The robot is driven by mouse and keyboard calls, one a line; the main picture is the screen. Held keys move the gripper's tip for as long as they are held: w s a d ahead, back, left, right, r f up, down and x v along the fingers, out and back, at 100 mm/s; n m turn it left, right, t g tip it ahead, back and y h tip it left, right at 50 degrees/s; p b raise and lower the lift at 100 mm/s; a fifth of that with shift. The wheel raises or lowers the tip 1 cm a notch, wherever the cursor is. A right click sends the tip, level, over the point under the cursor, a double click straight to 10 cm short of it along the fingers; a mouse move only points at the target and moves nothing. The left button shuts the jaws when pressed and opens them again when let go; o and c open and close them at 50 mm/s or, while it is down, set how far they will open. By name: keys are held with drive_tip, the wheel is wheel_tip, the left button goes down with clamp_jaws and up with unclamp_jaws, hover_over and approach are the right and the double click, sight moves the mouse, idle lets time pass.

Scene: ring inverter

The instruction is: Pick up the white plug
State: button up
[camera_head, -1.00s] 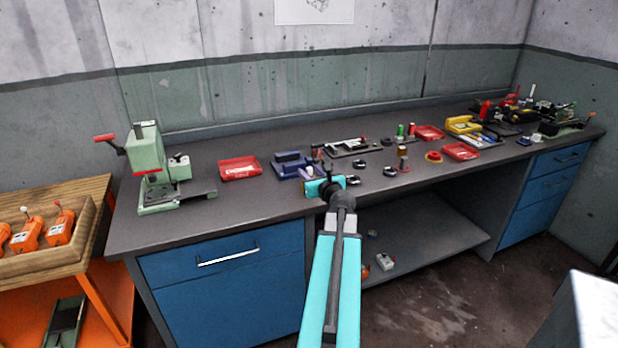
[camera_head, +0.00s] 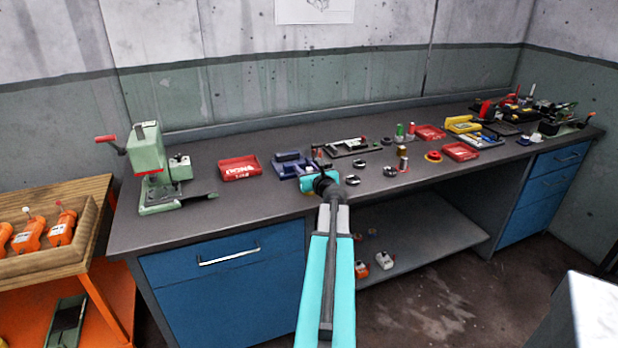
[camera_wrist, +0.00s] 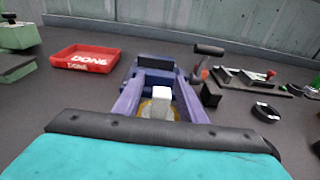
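The white plug (camera_wrist: 161,97) shows in the wrist view as a small pale block on a yellowish base, in front of a dark blue fixture (camera_wrist: 152,62). My gripper (camera_wrist: 160,88) has its two purple fingers apart, one on each side of the plug. Gaps show between the fingers and the white part; contact lower down is hidden. In the head view my teal gripper (camera_head: 318,181) is at the bench's front edge, beside the blue fixture (camera_head: 290,164). The plug cannot be made out there.
A red tray marked DONE (camera_head: 239,168) lies left of the fixture, and a green press (camera_head: 150,165) stands further left. Small black rings (camera_head: 352,180) and a fixture with a handle (camera_wrist: 212,72) lie to the right. Bare bench lies in front of the red tray.

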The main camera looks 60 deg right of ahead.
clamp_jaws()
drive_tip(key=shift+r, duration=0.1)
idle(0.4)
drive_tip(key=shift+r, duration=0.8)
drive_tip(key=w+a+b+v, duration=0.1)
drive_tip(key=b+v, duration=0.2)
drive_tip(key=v, duration=0.8)
drive_tip(key=shift+r+b, duration=0.35)
drive_tip(key=shift+r, duration=0.05)
drive_tip(key=b, duration=0.3)
drive_tip(key=shift+a, duration=0.35)
